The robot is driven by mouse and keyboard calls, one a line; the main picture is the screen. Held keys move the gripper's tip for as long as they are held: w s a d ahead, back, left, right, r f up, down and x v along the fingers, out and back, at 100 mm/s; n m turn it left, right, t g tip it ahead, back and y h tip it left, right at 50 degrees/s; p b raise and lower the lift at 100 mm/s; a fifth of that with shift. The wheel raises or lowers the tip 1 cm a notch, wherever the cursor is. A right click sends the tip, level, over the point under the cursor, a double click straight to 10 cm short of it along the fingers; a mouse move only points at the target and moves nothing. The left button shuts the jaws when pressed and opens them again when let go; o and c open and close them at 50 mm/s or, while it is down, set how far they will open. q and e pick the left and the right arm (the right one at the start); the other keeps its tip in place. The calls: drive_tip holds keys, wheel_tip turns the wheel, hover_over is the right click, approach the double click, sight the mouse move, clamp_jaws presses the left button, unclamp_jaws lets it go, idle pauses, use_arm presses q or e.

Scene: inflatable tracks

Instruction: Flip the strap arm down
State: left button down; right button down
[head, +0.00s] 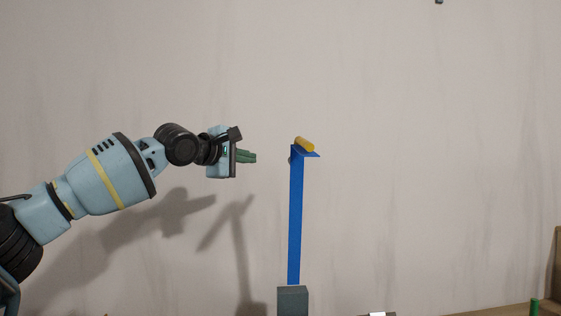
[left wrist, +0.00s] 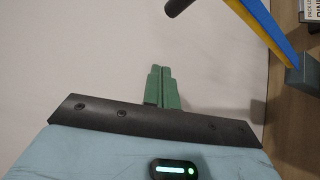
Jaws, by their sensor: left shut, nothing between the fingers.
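A tall blue upright (head: 295,215) stands on a grey block (head: 292,300) in the head view. A short blue piece juts right at its top, and a yellow bar (head: 305,144) rests there, tilted. I cannot tell for sure which part is the strap arm. My left gripper (head: 246,156) is shut and empty, left of the upright's top with a gap between them. In the left wrist view its green fingers (left wrist: 161,88) are together. A blue and yellow strip (left wrist: 268,32) slants down to the grey block (left wrist: 302,74) at upper right. My right gripper is not in view.
A plain pale wall (head: 420,120) fills the background. A wooden surface (head: 480,309) lies low at the right, with a green object (head: 534,306) on it. The space between my left gripper and the upright is clear.

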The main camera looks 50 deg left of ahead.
use_arm(q)
drive_tip(key=shift+w, duration=0.15)
drive_tip(key=shift+w+a+f+p, duration=0.55)
drive_tip(key=shift+w+a+f, duration=0.2)
drive_tip(key=shift+w, duration=4.05)
drive_tip(key=shift+s+d+r, duration=0.2)
drive_tip(key=shift+d, duration=0.8)
drive_tip(key=shift+s+d+r, duration=0.15)
drive_tip(key=shift+d, duration=0.8)
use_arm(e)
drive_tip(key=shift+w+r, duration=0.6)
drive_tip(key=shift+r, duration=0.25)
